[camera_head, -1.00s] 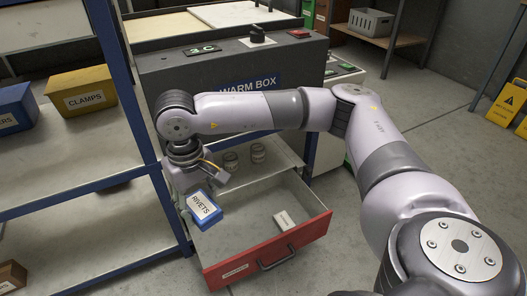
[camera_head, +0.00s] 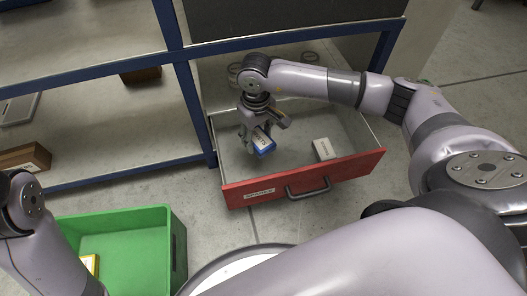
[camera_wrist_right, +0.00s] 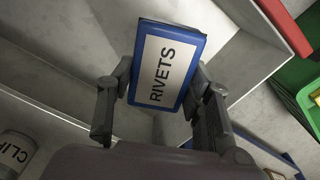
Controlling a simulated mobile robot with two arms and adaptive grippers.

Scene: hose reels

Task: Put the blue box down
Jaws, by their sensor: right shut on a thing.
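The blue box (camera_head: 264,148), with a white RIVETS label, is in my right gripper (camera_head: 256,134), over the left part of the open drawer. In the right wrist view the blue box (camera_wrist_right: 165,65) sits between the two fingers of my right gripper (camera_wrist_right: 156,95), one on each side. I cannot tell whether its underside touches the drawer floor. The open drawer has a red front (camera_head: 345,171) with a dark handle and a pale grey inside. Part of my left arm shows at the lower left; its gripper is out of view.
A small white box (camera_head: 324,149) lies in the drawer to the right. A green bin (camera_head: 165,250) holding something yellow stands on the floor at lower left. A blue-framed shelf (camera_head: 190,105) borders the drawer on the left. A can (camera_wrist_right: 14,150) shows in the wrist view.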

